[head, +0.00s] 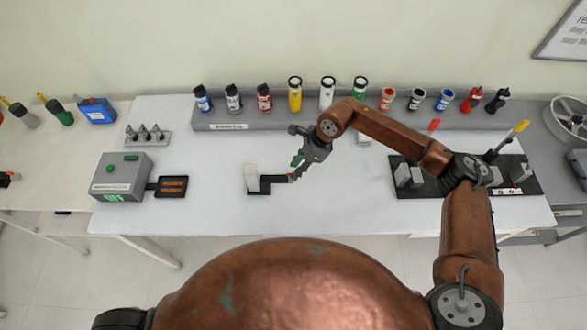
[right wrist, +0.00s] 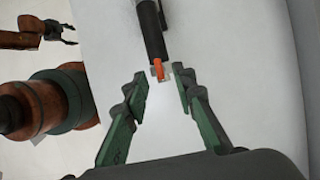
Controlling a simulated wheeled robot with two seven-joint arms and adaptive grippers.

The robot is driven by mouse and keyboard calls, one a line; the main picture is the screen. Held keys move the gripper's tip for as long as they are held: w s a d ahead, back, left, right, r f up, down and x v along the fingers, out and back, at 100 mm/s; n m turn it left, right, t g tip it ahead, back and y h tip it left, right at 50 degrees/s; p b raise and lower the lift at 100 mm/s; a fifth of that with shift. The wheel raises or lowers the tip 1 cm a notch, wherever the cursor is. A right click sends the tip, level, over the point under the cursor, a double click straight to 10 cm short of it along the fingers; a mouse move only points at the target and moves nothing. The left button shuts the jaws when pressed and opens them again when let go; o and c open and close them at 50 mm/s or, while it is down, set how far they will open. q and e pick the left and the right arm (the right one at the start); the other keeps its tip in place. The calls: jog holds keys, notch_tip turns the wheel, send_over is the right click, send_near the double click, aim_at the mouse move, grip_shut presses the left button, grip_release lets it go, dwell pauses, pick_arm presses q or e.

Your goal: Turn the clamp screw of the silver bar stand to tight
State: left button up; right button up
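The stand in the middle of the table has a pale upright block (head: 251,178) and a dark arm (head: 272,180) running right, with a small red part near its end. In the right wrist view, its dark bar (right wrist: 152,32) ends in an orange pointer (right wrist: 158,68) and a small pale end piece. My right gripper (head: 295,169) is at this right end. Its fingers (right wrist: 160,84) are open, one on each side of the end piece, with no clear contact. My left gripper (right wrist: 70,35) shows small in the right wrist view, empty, its fingers apart.
A grey box (head: 122,176) with a green display and a dark pad stand left. A black tray (head: 438,187) with pale blocks and a yellow-handled tool lies right, partly behind my right arm. Bottles line a grey shelf (head: 330,119) at the back. The table's left front is clear.

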jog(key=shift+x, duration=1.05)
grip_shut()
